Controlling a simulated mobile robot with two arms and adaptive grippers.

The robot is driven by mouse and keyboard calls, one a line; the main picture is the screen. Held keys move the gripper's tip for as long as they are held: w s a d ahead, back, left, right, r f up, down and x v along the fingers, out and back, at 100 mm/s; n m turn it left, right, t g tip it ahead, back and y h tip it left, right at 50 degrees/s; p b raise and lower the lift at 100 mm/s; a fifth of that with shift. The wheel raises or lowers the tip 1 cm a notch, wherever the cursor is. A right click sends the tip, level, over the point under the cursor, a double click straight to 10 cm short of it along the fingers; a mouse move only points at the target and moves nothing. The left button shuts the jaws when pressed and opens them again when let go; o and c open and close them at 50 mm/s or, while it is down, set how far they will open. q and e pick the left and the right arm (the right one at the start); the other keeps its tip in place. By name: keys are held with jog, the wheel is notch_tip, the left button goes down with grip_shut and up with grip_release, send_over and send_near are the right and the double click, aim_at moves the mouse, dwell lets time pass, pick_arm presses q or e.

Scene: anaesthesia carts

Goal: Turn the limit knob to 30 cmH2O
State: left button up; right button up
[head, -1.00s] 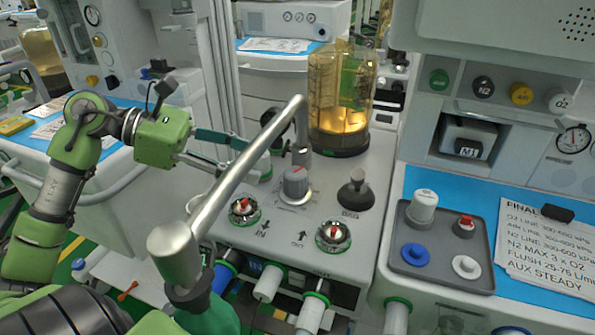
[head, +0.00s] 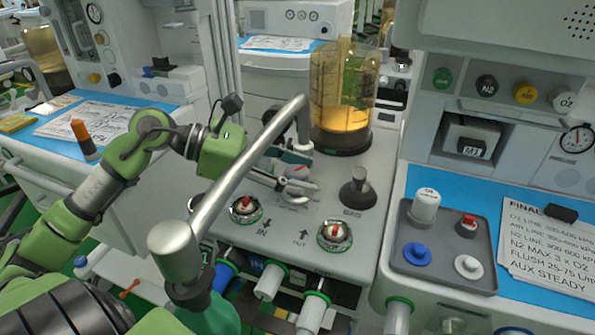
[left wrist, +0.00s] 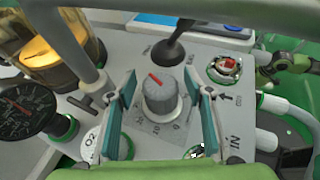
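The limit knob (left wrist: 160,96) is grey and ribbed with a red pointer mark on top. In the left wrist view the mark points up and to the left, and a scale with numbers such as 20, 10 and 0 lies along its near side. My left gripper (left wrist: 160,80) is open, with one teal-backed finger on each side of the knob and a visible gap to both. In the head view my left gripper (head: 302,172) reaches over the panel behind the metal pipe and largely hides the knob.
A thick metal pipe (head: 235,180) crosses in front of my left gripper. A black toggle (head: 358,190), two red-centred ports (head: 245,208) (head: 335,235) and an amber glass canister (head: 342,100) stand close by. A grey tray (head: 440,240) of knobs lies to the right.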

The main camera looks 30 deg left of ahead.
pick_arm(q)
jog(key=c, duration=0.9)
jog(key=shift+f, duration=0.1)
jog(key=shift+n+t+y, duration=0.4)
jog(key=shift+n, duration=0.1)
jog(key=shift+n+t+y, duration=0.6)
jog(key=shift+n, duration=0.1)
jog(key=shift+n+t+y, duration=0.4)
jog(key=shift+n+y, duration=0.2)
jog(key=shift+n+t+y, duration=0.4)
jog(key=shift+n+y, duration=0.2)
pick_arm(e)
jog(key=shift+f, duration=0.1)
pick_arm(q)
jog(key=o, duration=1.1)
pick_arm(e)
jog(key=shift+w, duration=0.1)
